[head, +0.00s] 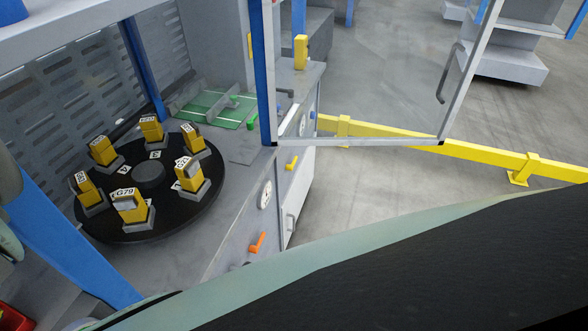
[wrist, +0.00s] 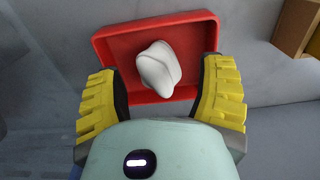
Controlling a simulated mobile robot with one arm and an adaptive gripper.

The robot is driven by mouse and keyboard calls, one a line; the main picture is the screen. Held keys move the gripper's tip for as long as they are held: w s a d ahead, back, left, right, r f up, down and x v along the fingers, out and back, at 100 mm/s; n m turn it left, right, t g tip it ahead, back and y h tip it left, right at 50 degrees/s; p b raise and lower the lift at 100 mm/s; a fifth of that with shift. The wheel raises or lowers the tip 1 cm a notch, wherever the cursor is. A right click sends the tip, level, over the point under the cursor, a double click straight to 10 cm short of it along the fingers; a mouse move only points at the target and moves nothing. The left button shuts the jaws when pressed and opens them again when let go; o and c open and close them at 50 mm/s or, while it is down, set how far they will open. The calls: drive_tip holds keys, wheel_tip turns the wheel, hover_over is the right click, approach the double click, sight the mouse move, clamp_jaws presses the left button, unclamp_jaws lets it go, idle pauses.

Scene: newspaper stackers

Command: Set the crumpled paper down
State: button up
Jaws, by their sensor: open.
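The crumpled paper (wrist: 158,68) is a white, rounded lump. It lies in a red tray (wrist: 112,45) in the wrist view. My gripper (wrist: 163,92) is open, with its yellow ribbed fingers apart on the left and right of the paper. Neither finger visibly touches the paper. The fingertips overlap the near side of the tray in the picture. In the head view the paper and my gripper are not seen. Part of a red container (head: 14,318) shows at the bottom left corner there.
A black turntable (head: 148,173) carries several yellow labelled blocks on the grey bench. A green board (head: 215,108) lies behind it. An open framed door (head: 455,85) extends to the right above a yellow floor rail (head: 480,151). A brown box (wrist: 296,28) stands right of the tray.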

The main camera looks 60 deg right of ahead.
drive_tip(key=shift+d+r, duration=0.25)
drive_tip(key=shift+r, duration=0.85)
drive_tip(key=shift+a+r+b, duration=0.1)
drive_tip(key=shift+r+b, duration=0.55)
drive_tip(key=shift+r, duration=2.15)
